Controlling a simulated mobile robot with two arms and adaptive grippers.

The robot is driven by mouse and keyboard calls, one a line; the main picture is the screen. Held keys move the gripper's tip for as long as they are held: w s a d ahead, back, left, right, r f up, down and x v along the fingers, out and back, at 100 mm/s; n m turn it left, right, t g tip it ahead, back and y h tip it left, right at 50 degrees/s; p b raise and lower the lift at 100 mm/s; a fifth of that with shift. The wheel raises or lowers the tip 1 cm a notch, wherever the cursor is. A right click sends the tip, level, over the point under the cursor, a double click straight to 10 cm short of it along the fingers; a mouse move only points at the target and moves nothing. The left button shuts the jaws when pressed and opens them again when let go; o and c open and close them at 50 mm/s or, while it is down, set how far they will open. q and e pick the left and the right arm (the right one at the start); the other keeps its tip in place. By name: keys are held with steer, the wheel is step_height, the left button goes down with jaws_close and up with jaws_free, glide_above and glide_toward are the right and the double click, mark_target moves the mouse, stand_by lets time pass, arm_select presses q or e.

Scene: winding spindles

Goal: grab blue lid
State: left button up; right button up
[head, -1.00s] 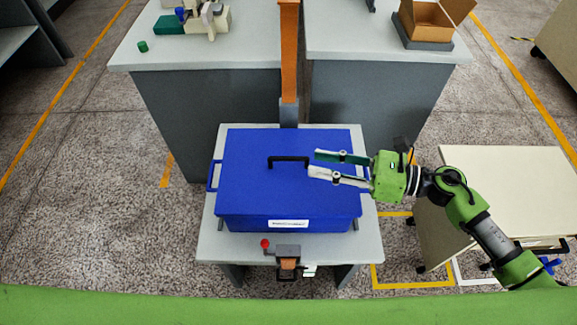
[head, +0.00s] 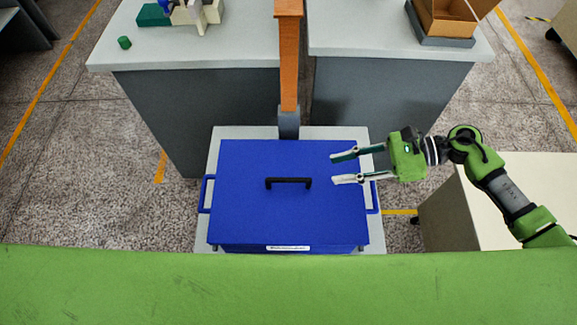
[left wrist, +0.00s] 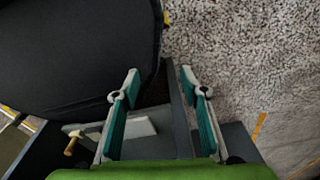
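The blue lid (head: 250,215) lies flat on the blue box on a small grey table in the head view. A black handle (head: 288,181) stands at its middle. My right gripper (head: 334,169) is open and empty, pointing left over the right part of the lid. Its fingertips are a little to the right of the handle; their height above the lid is hard to tell. My left gripper (left wrist: 160,75) shows only in the left wrist view, open with nothing between its fingers. The lid does not show in that view.
An orange post (head: 289,60) rises just behind the box. A pale table (head: 535,180) stands at the right under my right arm.

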mark_target(294, 179)
steer(key=shift+w+a+f+p, duration=0.15)
steer(key=shift+w+a+p, duration=0.05)
steer(key=shift+a, duration=0.25)
steer(key=shift+w+a+f+p, duration=0.1)
steer(key=shift+w+a+p, duration=0.1)
steer(key=shift+a, duration=0.2)
steer(key=x, duration=0.2)
steer(key=p+x, duration=0.1)
steer(key=x, duration=0.3)
steer(key=shift+s+r+p, duration=0.1)
steer(key=shift+s+p, duration=0.3)
steer(key=shift+w+a, duration=0.1)
steer(key=shift+a, duration=0.2)
steer(key=shift+a+f, duration=0.2)
steer(key=shift+f, duration=0.1)
steer(key=p+x, duration=0.1)
steer(key=x, duration=0.2)
steer(key=p+x, duration=0.1)
steer(key=shift+s+a+p, duration=0.15)
steer(key=shift+s+p, duration=0.2)
steer(key=shift+s, duration=0.05)
steer(key=shift+a+f, duration=0.3)
arm_select(q)
steer(key=r, duration=0.5)
steer(key=shift+s+r, duration=0.2)
steer(key=shift+s, duration=0.1)
arm_select(e)
steer(key=shift+d, duration=0.1)
steer(key=shift+c, duration=0.5)
